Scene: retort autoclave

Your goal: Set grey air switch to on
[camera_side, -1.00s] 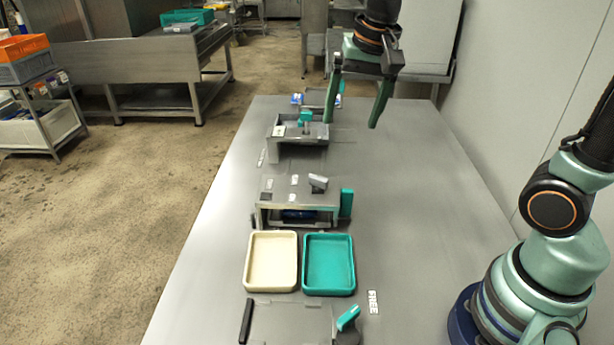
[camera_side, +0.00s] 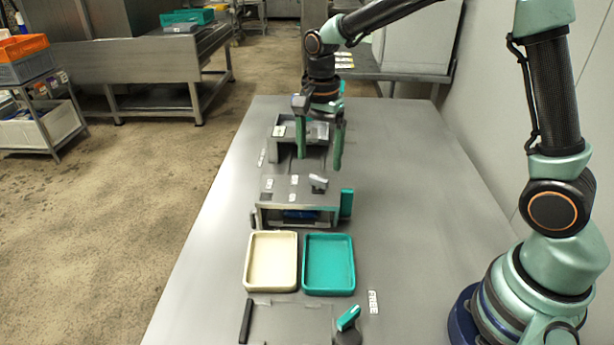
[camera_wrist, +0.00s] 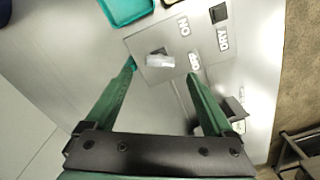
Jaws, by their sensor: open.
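The grey switch (camera_side: 318,183) sits on top of the metal box (camera_side: 290,213) in the middle of the table. In the wrist view the grey switch (camera_wrist: 160,61) lies between my fingertips, with its pale lever pointing roughly at the OFF label (camera_wrist: 195,60). The ON label (camera_wrist: 184,26) is on the same panel, above OFF in that view. My gripper (camera_side: 320,160) points down, open and empty, just above and behind the switch; it also shows in the wrist view (camera_wrist: 161,70). I cannot tell whether a finger touches the switch.
A teal handle (camera_side: 347,203) stands at the box's right side. A cream tray (camera_side: 248,262) and a teal tray (camera_side: 329,290) lie in front. Another fixture (camera_side: 278,143) is behind, partly hidden by my gripper. A teal-topped knob (camera_side: 348,318) is at the near edge.

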